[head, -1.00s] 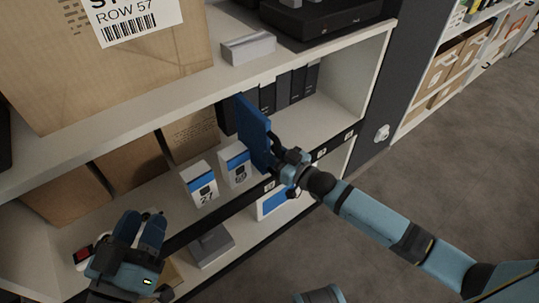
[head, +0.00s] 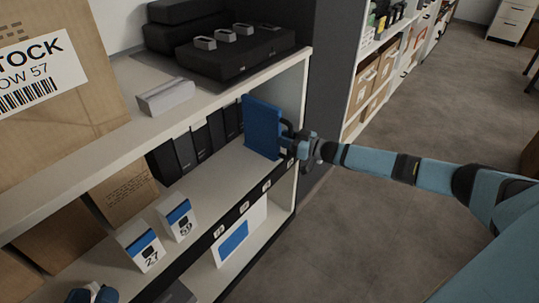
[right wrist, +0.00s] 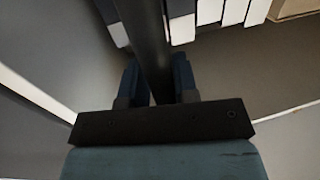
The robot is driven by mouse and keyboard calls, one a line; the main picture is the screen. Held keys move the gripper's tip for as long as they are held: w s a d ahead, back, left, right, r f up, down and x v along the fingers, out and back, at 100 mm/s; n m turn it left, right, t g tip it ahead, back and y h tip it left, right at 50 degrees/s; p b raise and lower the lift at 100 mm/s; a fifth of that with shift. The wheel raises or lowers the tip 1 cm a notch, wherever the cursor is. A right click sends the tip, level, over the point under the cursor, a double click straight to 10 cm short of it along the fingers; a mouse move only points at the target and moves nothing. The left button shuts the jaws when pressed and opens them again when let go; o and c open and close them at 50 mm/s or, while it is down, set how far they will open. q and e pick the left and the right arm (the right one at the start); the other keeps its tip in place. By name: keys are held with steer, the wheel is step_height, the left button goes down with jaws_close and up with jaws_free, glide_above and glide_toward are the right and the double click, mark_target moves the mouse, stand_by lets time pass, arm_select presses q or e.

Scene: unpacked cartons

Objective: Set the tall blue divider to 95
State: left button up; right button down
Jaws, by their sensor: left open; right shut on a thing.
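The tall blue divider (head: 263,128) stands upright on the middle shelf, near its right end. My right gripper (head: 290,141) is shut on the divider's dark handle at its front edge. In the right wrist view, the fingers (right wrist: 156,85) close around a dark upright bar of the divider (right wrist: 144,35). Small number labels (head: 266,187) line the dark shelf edge; I cannot read them surely, and the one nearest the divider (head: 290,163) is close below my gripper.
White-and-blue boxes marked 27 (head: 141,247) and 59 (head: 177,219) stand left of the divider. Black binders (head: 184,150) stand behind, beside brown cartons (head: 124,192). The upper shelf (head: 120,146) overhangs. A grey side panel (head: 330,75) bounds the shelf's right end.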

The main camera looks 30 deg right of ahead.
arm_select(q)
steer(key=shift+d+f+g+b, duration=0.1)
steer(key=shift+f+g+b, duration=0.3)
steer(key=shift+f, duration=0.45)
arm_select(e)
steer(key=shift+w+d+f, duration=0.1)
steer(key=shift+w+d, duration=0.15)
steer(key=shift+d, duration=0.45)
steer(key=shift+w+d+r, duration=0.1)
steer(key=shift+w+d, duration=0.1)
steer(key=shift+d, duration=0.5)
steer(key=shift+w+d+f, duration=0.1)
steer(key=shift+w+d, duration=0.15)
steer(key=shift+d, duration=0.45)
steer(key=c, duration=1.1)
jaws_free()
arm_select(q)
steer(key=shift+r, duration=0.1)
arm_select(e)
steer(key=shift+o, duration=0.2)
steer(key=shift+s+d, duration=0.1)
